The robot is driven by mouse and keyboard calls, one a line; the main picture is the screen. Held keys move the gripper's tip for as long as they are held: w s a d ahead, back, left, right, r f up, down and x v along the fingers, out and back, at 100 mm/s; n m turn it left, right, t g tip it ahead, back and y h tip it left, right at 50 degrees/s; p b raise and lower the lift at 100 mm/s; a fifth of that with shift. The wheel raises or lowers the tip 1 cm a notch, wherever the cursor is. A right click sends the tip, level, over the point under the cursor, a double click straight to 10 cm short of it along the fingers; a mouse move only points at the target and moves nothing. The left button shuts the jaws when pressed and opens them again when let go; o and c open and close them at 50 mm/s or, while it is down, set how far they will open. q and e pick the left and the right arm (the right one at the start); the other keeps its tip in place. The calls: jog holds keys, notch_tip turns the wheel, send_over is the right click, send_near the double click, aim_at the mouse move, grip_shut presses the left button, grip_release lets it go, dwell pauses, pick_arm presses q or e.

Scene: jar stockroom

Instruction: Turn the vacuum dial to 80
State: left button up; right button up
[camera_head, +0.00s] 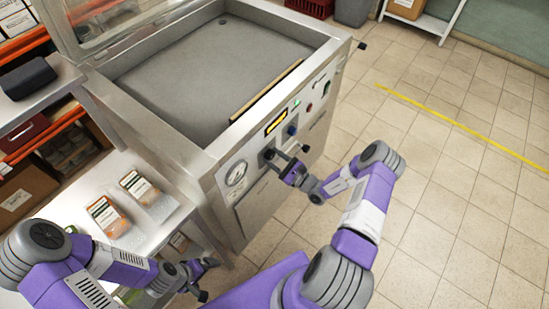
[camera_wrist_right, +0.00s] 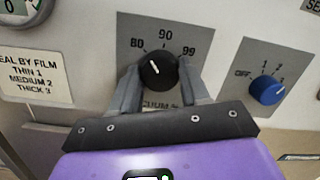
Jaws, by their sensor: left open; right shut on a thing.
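The black vacuum dial (camera_wrist_right: 158,70) is on the machine's front panel in the right wrist view, on a grey plate marked 80, 90 and 99. Its white pointer line tilts up and left, between 80 and 90. My right gripper (camera_wrist_right: 160,88) is shut on the dial, one finger on each side. In the head view my right gripper (camera_head: 284,160) is at the front panel and mostly hides the dial. My left gripper (camera_head: 204,277) is open and empty, low beside the steel shelf, away from the panel.
A blue dial (camera_wrist_right: 267,90) marked OFF, 1, 2 is to the right of the vacuum dial. The tiled floor at right is clear.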

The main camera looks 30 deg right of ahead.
jog(key=shift+n+y, duration=0.3)
jog(key=shift+n, duration=0.9)
jog(key=o, duration=1.1)
jog(key=shift+c, duration=0.2)
jog(key=shift+d, duration=0.1)
jog(key=v, duration=0.7)
jog(key=shift+s, duration=0.25)
jog(key=shift+d+r, duration=0.1)
jog(key=shift+d, duration=0.05)
